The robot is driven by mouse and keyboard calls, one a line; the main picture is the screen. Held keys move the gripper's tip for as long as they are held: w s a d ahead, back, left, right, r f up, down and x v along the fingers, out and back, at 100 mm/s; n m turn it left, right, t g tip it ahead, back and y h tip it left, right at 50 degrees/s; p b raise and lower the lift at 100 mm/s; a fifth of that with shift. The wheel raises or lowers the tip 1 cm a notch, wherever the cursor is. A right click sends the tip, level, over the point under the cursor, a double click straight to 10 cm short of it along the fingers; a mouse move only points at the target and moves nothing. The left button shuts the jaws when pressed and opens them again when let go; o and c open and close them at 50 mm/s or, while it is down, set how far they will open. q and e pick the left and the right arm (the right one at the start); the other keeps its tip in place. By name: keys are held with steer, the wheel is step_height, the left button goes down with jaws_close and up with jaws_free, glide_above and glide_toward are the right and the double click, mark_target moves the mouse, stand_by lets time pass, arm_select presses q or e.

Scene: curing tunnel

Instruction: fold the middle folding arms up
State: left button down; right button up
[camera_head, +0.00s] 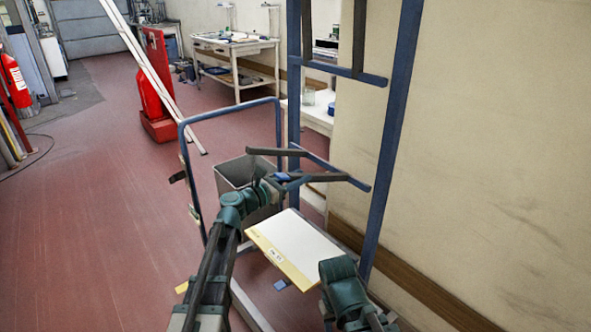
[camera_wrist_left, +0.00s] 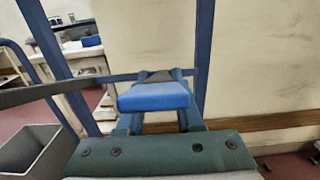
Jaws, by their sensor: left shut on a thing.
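A tall blue rack frame (camera_head: 394,130) stands by the wall. Its two middle folding arms, dark bars, stick out from a blue crossbar (camera_head: 335,170): a farther one (camera_head: 276,152) and a nearer one (camera_head: 322,178). Both look about level. My left gripper (camera_head: 279,179) is shut on the blue end piece (camera_wrist_left: 153,96) of the nearer arm, its fingers on either side in the left wrist view. The farther arm also shows at left in that view (camera_wrist_left: 50,92). My right arm is at lower right in the head view; its gripper does not show.
Upper folding arms (camera_head: 359,38) point up above another crossbar. A white labelled panel (camera_head: 305,244) lies low between my arms. A grey bin (camera_head: 233,174) and a blue tube frame (camera_head: 184,150) stand at left. The beige wall (camera_head: 480,140) is close at right. Floor at left is open.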

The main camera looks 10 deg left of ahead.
arm_select(q)
steer(key=w+d+r+g+y+p, duration=0.8)
steer(key=w+d+r+p, duration=0.4)
steer(key=p, duration=1.9)
steer(key=shift+w+d+r, duration=0.3)
steer(key=shift+d+r, duration=0.15)
steer(key=shift+r, duration=0.9)
steer(key=c, duration=0.6)
jaws_free()
steer(key=shift+o, duration=0.2)
steer(key=shift+r+p, duration=0.1)
steer(key=shift+p, duration=0.2)
